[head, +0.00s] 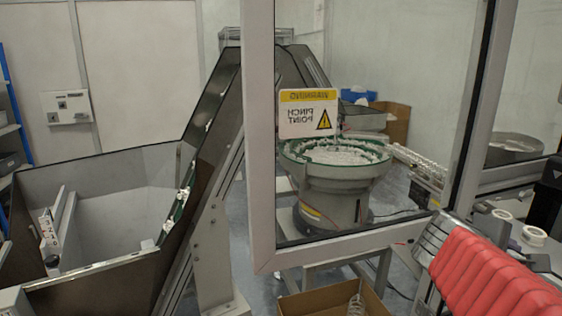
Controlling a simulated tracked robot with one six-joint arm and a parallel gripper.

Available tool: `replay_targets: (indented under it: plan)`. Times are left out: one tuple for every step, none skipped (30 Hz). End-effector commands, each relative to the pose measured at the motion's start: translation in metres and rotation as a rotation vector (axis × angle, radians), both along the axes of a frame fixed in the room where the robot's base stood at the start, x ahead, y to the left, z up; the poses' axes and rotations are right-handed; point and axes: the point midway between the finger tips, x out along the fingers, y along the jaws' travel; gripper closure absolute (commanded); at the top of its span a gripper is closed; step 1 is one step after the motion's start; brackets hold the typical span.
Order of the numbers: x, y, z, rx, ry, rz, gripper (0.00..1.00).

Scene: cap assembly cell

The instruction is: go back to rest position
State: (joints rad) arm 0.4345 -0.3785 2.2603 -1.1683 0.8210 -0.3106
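My gripper is not in view, so whether it is open or shut does not show. No part that I can be sure is my arm shows either. The view looks over a cap cell: a grey hopper (112,207) stands open at the left, and a steep inclined conveyor (203,145) rises from it toward the back. A bowl feeder (334,178) with a green rim stands behind a framed window, with many pale pieces in it.
The metal window frame (258,130) stands upright in the middle, with a mirrored warning sign (309,114) on the pane. A red ribbed object (490,275) fills the lower right corner. An open cardboard box (310,301) sits low at the front. Some bare floor shows between the machines.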

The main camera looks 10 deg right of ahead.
Motion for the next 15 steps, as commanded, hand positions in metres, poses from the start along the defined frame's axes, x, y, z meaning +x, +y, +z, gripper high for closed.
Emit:
replay_targets:
  plan:
    - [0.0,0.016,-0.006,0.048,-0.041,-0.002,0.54]
    - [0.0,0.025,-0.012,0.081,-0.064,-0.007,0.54]
    - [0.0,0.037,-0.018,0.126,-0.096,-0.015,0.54]
    - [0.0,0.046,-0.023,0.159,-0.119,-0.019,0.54]
    - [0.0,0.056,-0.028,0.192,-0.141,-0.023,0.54]
    - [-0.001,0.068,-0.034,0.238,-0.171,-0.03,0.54]
    - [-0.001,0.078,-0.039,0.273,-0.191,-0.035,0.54]
    - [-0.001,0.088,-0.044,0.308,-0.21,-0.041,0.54]
    - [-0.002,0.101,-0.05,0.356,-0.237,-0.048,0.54]
    - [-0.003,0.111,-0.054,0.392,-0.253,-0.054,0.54]
    - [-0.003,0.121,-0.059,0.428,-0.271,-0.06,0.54]
    - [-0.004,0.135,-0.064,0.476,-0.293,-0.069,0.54]
    - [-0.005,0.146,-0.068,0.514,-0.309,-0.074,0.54]
    - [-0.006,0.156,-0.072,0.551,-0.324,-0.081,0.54]
    - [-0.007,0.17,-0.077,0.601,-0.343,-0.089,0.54]
